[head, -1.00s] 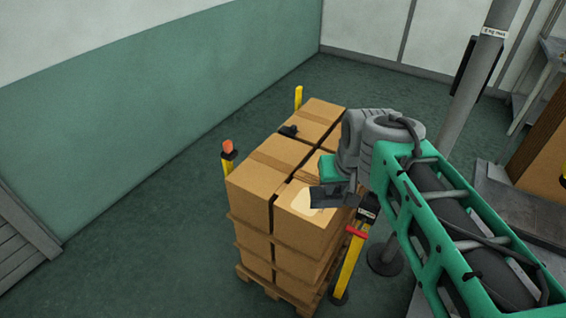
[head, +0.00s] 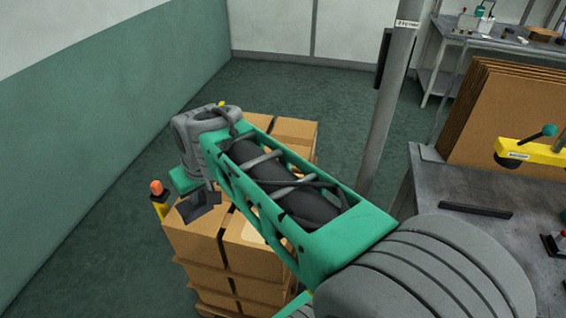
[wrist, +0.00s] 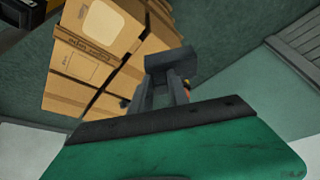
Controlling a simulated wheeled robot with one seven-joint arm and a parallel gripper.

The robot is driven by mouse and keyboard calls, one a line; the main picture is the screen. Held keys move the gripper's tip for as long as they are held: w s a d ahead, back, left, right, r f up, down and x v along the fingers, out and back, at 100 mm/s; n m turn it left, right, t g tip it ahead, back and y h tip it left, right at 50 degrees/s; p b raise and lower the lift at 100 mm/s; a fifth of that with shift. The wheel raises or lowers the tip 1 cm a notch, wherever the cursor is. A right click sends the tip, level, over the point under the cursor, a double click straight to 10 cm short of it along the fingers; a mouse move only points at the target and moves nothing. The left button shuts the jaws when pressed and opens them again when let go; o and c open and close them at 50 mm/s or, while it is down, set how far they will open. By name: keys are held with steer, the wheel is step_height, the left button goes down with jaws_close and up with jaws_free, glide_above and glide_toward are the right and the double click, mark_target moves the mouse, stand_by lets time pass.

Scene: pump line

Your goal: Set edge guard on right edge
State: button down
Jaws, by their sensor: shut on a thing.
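My gripper (head: 196,192) is shut on a short dark grey piece, which looks like the edge guard (head: 202,210). It shows in front of the upper left part of the strapped carton stack (head: 192,240). In the wrist view, the fingers (wrist: 163,92) hold the dark guard (wrist: 172,60) out in front of the green gripper body. The stack (wrist: 75,68) lies behind and left of it there. I cannot tell whether the guard touches a carton. My arm hides much of the stack's right side in the head view.
A yellow post with an orange top (head: 157,188) stands close at the stack's left. A grey pole (head: 388,105) rises behind my arm. Floor beyond the stack is clear.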

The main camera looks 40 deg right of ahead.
steer(key=w+d+f+n+y+p, duration=0.1)
steer(key=w+d+f+n, duration=0.15)
steer(key=d, duration=0.55)
steer(key=w+d+f+n+p, duration=0.1)
steer(key=w+d+f, duration=0.15)
steer(key=d, duration=0.55)
steer(key=shift+s+d+f+n+g+y+b, duration=0.25)
steer(key=shift+s+d+f+n, duration=0.5)
steer(key=shift+d+f, duration=1.35)
steer(key=shift+s+d+f+n+g+y+b, duration=0.1)
steer(key=shift+s+d+f+n+y+b, duration=0.3)
steer(key=shift+s+d+f, duration=1.15)
steer(key=shift+s+d+f+n+g+y+b, duration=0.2)
steer(key=shift+d+f+n+b, duration=0.3)
steer(key=shift+d+f, duration=2.1)
steer(key=shift+d+r, duration=0.65)
steer(key=shift+s+d, duration=0.15)
steer(key=shift+s, duration=0.1)
steer(key=shift+f, duration=0.15)
steer(key=shift+f+b, duration=0.4)
steer(key=shift+b, duration=0.15)
steer(key=shift+f, duration=0.15)
